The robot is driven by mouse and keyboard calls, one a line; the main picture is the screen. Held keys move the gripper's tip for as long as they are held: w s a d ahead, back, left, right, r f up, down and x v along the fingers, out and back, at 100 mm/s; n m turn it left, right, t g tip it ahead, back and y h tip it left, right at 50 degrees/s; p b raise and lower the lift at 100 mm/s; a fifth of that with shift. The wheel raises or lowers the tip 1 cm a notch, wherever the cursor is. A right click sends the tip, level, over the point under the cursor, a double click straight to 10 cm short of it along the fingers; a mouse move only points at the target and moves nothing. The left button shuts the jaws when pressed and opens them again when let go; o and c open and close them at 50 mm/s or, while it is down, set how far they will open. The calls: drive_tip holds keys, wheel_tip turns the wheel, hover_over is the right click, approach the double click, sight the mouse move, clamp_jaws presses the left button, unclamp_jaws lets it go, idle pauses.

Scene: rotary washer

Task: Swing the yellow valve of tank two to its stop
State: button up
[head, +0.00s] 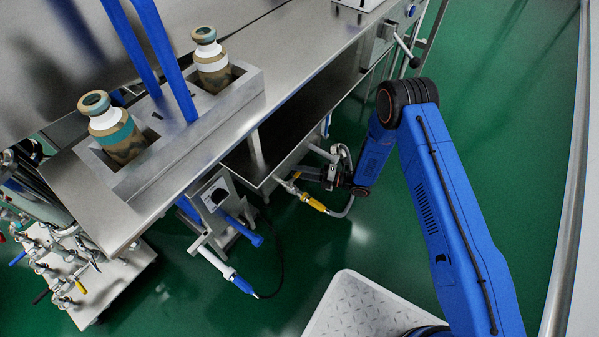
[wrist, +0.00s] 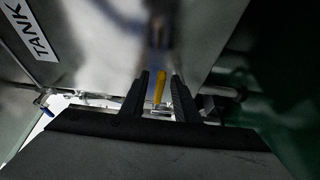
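A yellow valve handle (wrist: 160,86) shows in the wrist view, a thin bar pointing away from me beneath a steel tank wall. My gripper (wrist: 161,80) is open, with one dark finger on each side of the handle and narrow gaps between. In the head view my gripper (head: 308,173) reaches under the steel bench, beside pipe fittings. A yellow handle (head: 315,203) lies just below it there, on a fitting by a pale hose. The wall label (wrist: 30,28) reads TANK; its number is cut off.
The steel bench (head: 330,45) with two bottles in holders overhangs the left. A hose with a blue and white nozzle (head: 232,275) hangs in front. A valve rack (head: 90,290) stands at lower left. Green floor (head: 510,130) is free on the right.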

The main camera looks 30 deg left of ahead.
drive_tip(key=v, duration=1.7)
drive_tip(key=shift+d, duration=0.25)
drive_tip(key=shift+w, duration=0.1)
